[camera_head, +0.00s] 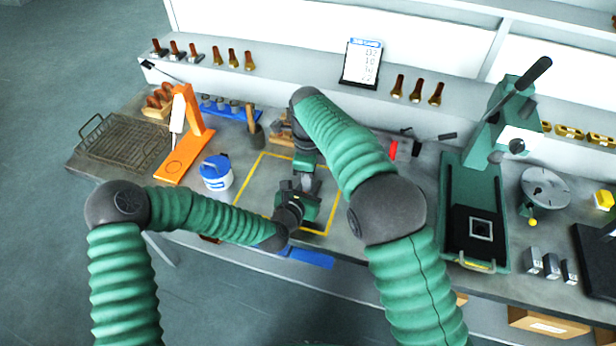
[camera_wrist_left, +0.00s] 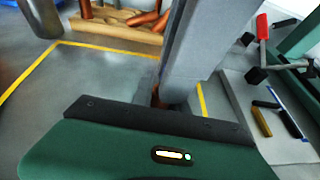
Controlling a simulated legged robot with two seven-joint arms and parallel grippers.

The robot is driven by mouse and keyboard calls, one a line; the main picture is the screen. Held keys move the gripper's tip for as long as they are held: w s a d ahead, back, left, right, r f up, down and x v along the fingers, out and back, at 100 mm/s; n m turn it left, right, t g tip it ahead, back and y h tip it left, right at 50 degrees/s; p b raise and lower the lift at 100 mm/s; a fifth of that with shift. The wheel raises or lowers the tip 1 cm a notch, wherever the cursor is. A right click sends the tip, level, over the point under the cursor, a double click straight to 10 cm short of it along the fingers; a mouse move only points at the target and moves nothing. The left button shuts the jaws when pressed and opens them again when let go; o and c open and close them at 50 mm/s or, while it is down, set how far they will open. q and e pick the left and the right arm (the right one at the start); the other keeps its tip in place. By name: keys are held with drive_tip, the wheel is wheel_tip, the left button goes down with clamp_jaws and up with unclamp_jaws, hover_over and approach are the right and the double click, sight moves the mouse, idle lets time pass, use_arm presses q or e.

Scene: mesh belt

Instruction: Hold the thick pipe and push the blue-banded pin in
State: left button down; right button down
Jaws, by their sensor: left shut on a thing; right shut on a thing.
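My left gripper (camera_head: 297,204) is over the yellow-outlined area of the bench, shut on a piece its body and the arms hide in the head view. In the left wrist view a small coppery-brown bit, likely the thick pipe (camera_wrist_left: 157,98), shows just beyond the green gripper body. My right gripper (camera_head: 306,174) comes down from above, close to the left one, and is shut too. The blue-banded pin cannot be made out; it is probably hidden between the grippers. I cannot tell how far pin and pipe are joined.
A wooden rack (camera_wrist_left: 120,28) with copper pieces stands behind the yellow outline (camera_head: 236,190). A white tub with a blue lid (camera_head: 216,172) and an orange stand (camera_head: 187,140) are at left. A green press (camera_head: 470,200) is at right. A blue strip (camera_head: 305,257) lies at the front edge.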

drive_tip(key=shift+f, duration=0.15)
drive_tip(key=c, duration=1.5)
unclamp_jaws()
drive_tip(key=shift+o, duration=0.6)
drive_tip(key=shift+s, duration=0.15)
drive_tip(key=shift+f, duration=0.1)
wheel_tip(320, 180, up, 12)
drive_tip(key=shift+w, duration=0.25)
